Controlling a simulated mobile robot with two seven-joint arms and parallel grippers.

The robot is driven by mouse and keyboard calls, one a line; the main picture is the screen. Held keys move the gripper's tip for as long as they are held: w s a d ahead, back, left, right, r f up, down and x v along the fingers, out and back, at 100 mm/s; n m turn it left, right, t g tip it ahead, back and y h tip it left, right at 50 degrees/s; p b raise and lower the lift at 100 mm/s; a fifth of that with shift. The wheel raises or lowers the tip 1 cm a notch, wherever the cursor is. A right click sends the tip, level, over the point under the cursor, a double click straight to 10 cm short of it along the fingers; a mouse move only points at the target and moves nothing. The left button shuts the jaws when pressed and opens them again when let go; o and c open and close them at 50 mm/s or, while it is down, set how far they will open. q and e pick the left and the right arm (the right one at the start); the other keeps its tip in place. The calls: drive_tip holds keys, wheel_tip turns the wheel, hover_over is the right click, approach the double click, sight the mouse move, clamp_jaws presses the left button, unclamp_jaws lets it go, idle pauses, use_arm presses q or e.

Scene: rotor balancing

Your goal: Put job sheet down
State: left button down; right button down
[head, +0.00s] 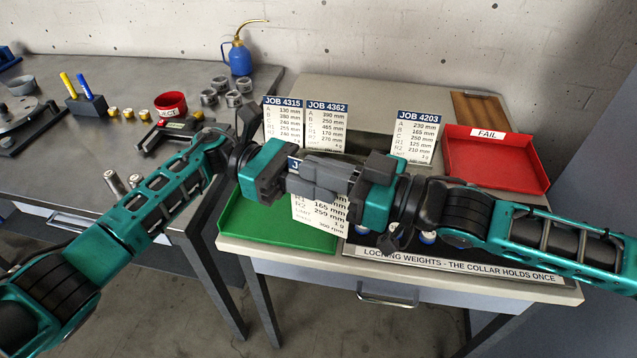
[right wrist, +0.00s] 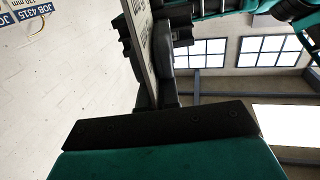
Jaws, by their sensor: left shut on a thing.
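A white job sheet (head: 320,212) with a dark blue header hangs above the green tray; the grippers cover its middle and most of its header. My left gripper (head: 285,178) is shut on the sheet. My right gripper (head: 325,176) reaches in from the right and overlaps the sheet's upper part. In the right wrist view the sheet (right wrist: 143,45) shows nearly edge-on, with dark fingers close on both sides. I cannot tell whether the right fingers press on it. Sheets JOB 4315 (head: 283,125), JOB 4362 (head: 327,128) and JOB 4203 (head: 418,142) stand at the back of the small table.
The green tray (head: 262,228) lies front left on the small table (head: 378,90). A red FAIL tray (head: 500,165) is at the right. A plate labelled for locking weights (head: 460,266) lies at the front. The left bench (head: 110,75) holds a blue oiler (head: 240,60) and a red cup (head: 170,102).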

drive_tip(key=c, duration=1.3)
unclamp_jaws()
